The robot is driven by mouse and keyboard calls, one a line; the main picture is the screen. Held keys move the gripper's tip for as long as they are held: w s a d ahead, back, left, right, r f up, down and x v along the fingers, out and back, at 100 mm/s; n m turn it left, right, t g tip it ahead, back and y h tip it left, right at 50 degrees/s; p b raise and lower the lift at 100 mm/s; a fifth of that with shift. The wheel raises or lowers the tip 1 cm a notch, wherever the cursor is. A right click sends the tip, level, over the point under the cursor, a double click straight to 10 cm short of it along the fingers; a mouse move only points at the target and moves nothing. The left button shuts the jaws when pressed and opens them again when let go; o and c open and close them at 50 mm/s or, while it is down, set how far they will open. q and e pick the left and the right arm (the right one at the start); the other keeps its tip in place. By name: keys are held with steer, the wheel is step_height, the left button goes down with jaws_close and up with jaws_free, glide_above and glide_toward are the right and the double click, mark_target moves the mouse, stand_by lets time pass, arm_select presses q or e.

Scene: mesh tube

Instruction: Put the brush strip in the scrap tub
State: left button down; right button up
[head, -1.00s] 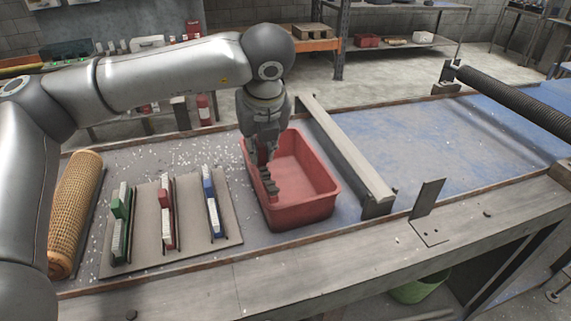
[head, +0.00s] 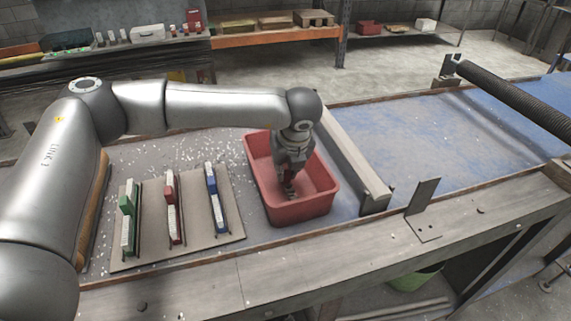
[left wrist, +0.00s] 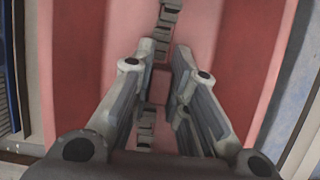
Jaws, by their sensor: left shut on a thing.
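The red scrap tub (head: 300,212) stands on the bench, and its inside fills much of the left wrist view (left wrist: 85,75). My left gripper (head: 289,175) points down inside the tub. It is shut on the brush strip (head: 290,190), a thin strip with grey blocks and a red part at the grip. In the left wrist view the strip (left wrist: 168,18) runs lengthwise between the fingers (left wrist: 160,65), over the red floor. I cannot tell whether it touches the floor. My right gripper is not in view.
Left of the tub a beige board (head: 190,237) holds green, red and blue pieces with white parts. A tan mesh roll (head: 97,205) is mostly behind my left arm. A grey bar (head: 355,160) crosses the bench right of the tub.

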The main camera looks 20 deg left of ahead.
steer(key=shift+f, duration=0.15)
arm_select(q)
steer(key=c, duration=1.7)
jaws_free()
steer(key=shift+o, duration=1.4)
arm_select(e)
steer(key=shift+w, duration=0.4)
